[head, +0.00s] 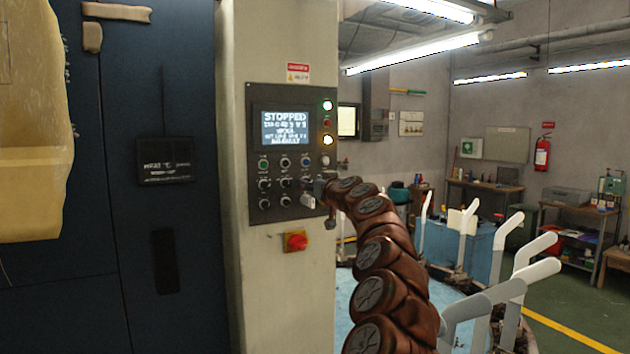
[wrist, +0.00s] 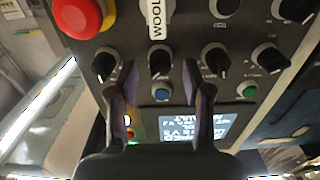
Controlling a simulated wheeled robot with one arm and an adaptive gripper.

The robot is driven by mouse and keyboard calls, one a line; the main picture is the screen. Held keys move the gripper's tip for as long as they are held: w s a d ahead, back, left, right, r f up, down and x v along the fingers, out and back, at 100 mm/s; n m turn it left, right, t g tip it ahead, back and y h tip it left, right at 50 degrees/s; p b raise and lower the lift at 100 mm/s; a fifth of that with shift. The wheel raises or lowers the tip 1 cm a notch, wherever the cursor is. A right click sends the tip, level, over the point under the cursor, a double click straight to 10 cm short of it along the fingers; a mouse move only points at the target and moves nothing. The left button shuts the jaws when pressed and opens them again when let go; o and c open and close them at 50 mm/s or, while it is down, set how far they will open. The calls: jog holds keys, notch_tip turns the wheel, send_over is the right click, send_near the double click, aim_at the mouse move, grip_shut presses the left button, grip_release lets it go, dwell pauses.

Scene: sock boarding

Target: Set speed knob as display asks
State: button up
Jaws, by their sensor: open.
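The control panel (head: 290,213) is a dark plate on a pale column. Its lit display (head: 285,128) reads "STOPPED" above smaller lines that I cannot read surely. Several black knobs with white marks sit below the display; which is the speed knob I cannot tell. My gripper (head: 318,188) is at the panel's lower right. In the wrist view, where the panel is upside down, my gripper (wrist: 158,78) is open, with one black knob (wrist: 160,62) between its fingertips. Contact with it is not clear. The display (wrist: 185,128) shows partly behind the fingers.
A red button (wrist: 85,15) and a "WOOL" label (wrist: 155,20) lie near the knobs. Other black knobs (wrist: 103,65) (wrist: 215,62) stand close on both sides. A red switch (head: 295,241) is below the panel. A dark blue cabinet (head: 110,230) is left.

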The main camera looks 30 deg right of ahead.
jog(key=shift+w+r, duration=0.1)
jog(key=shift+w, duration=0.3)
jog(key=shift+w, duration=0.1)
